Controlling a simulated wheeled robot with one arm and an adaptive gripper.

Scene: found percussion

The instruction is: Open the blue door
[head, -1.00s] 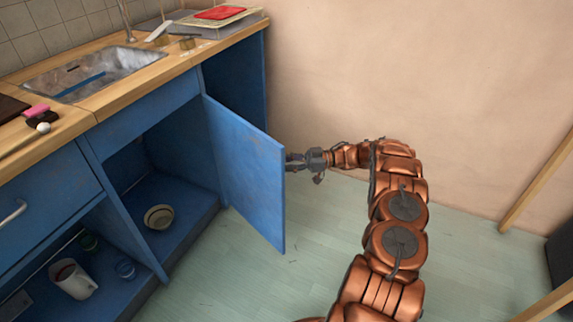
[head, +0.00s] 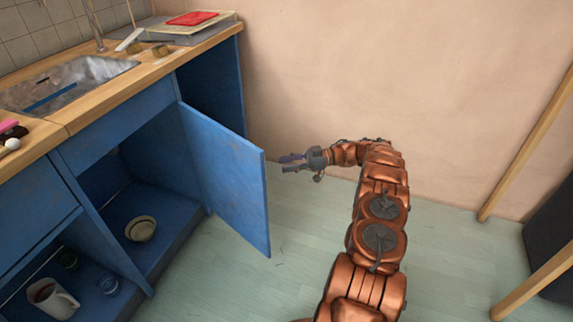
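The blue door (head: 226,178) stands swung out from the blue cabinet (head: 66,163), with the compartment behind it exposed. My gripper (head: 284,163) is just right of the door's free edge, with a small gap between them. Its two fingers are apart and point left towards the door. Nothing shows between the fingers. The door's far face and any handle on it are hidden.
A bowl (head: 141,228) sits in the open compartment. A mug (head: 53,298) stands on the lower left shelf. The sink (head: 66,84) is set in the wooden worktop. The floor (head: 300,225) right of the door is clear. Wooden posts (head: 528,140) stand at right.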

